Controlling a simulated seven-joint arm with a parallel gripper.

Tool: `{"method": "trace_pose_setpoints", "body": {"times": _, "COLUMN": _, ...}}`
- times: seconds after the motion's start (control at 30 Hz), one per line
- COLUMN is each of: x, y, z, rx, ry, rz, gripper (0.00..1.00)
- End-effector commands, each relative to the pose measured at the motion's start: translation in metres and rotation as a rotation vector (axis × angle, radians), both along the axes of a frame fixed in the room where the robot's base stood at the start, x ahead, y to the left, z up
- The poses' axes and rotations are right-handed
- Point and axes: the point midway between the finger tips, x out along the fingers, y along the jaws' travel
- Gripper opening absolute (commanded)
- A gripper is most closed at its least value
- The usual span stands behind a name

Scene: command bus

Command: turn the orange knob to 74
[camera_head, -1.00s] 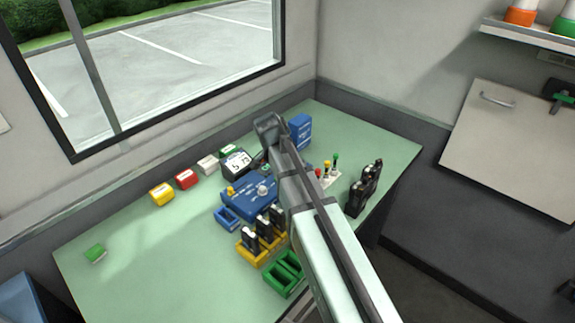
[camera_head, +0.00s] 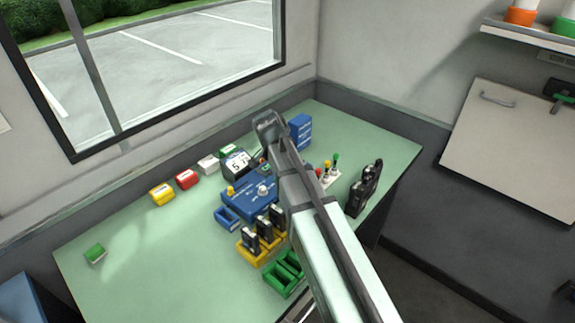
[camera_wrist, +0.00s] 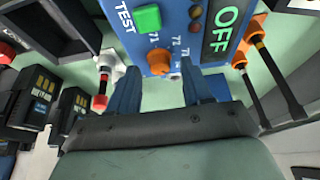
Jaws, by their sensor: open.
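The orange knob (camera_wrist: 158,62) shows at the top of the wrist view, on a blue panel (camera_wrist: 172,30). Printed numbers sit around it; 71 and 72 are legible, and another beginning with 7 is partly hidden. A pointer mark on the knob is too small to read. My gripper (camera_wrist: 161,88) is open, with one blue finger to the lower left of the knob and one to its lower right. Whether either finger touches it, I cannot tell. In the head view my arm hides the fingers and the knob.
A green button (camera_wrist: 147,18) marked TEST and an OFF display (camera_wrist: 222,30) flank the knob. A blue box (camera_head: 250,197) and yellow tray (camera_head: 255,254) lie left of my arm.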

Motion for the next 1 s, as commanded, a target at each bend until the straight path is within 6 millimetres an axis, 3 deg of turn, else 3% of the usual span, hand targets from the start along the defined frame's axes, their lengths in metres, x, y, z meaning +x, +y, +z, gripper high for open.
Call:
{"method": "trace_pose_setpoints", "body": {"times": 0.6, "x": -0.025, "y": 0.025, "z": 0.086, "rx": 0.001, "ry": -0.001, "rz": 0.000, "gripper": 0.49}}
{"method": "trace_pose_setpoints", "body": {"times": 1.0, "x": -0.035, "y": 0.035, "z": 0.118, "rx": 0.000, "ry": 0.001, "rz": 0.000, "gripper": 0.49}}
